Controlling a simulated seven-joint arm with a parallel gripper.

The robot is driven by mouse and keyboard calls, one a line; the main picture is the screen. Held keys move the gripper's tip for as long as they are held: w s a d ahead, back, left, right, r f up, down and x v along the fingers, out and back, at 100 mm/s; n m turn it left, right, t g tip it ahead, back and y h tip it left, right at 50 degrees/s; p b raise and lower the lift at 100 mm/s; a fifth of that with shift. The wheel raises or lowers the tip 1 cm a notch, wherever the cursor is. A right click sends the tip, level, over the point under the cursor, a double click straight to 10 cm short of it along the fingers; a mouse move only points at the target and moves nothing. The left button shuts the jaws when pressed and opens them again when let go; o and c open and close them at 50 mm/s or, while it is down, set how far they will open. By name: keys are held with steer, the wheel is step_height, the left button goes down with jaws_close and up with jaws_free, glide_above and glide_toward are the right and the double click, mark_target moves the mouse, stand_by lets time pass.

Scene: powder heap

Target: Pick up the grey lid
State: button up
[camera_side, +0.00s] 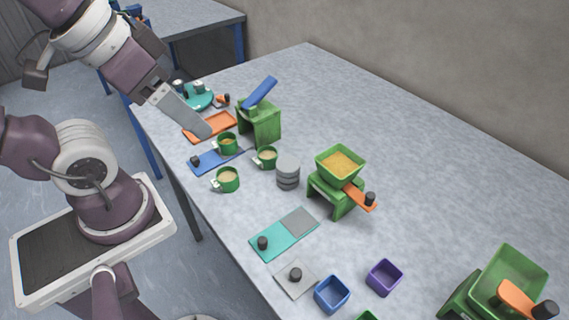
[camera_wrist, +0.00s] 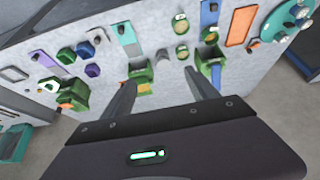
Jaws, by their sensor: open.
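The grey lid (camera_side: 307,285), a flat grey plate with a black knob, lies on the table near the front edge, below the teal plate and left of the blue cup. It seems to be the small grey piece (camera_wrist: 97,36) in the upper left of the wrist view. My gripper (camera_side: 203,128) is well away from it, above the far left part of the table near the orange tray. In the wrist view my gripper (camera_wrist: 160,78) has its two fingers spread wide apart with nothing held between them.
Near the lid are a teal plate (camera_side: 277,240), a blue cup (camera_side: 332,294) and a purple cup (camera_side: 384,277). Green hoppers (camera_side: 339,163), green mugs (camera_side: 227,180) and a grey stack (camera_side: 288,171) stand between my gripper and the lid. The table's back right is clear.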

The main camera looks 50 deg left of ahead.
stand_by(0.4)
steer(key=shift+o, duration=0.7)
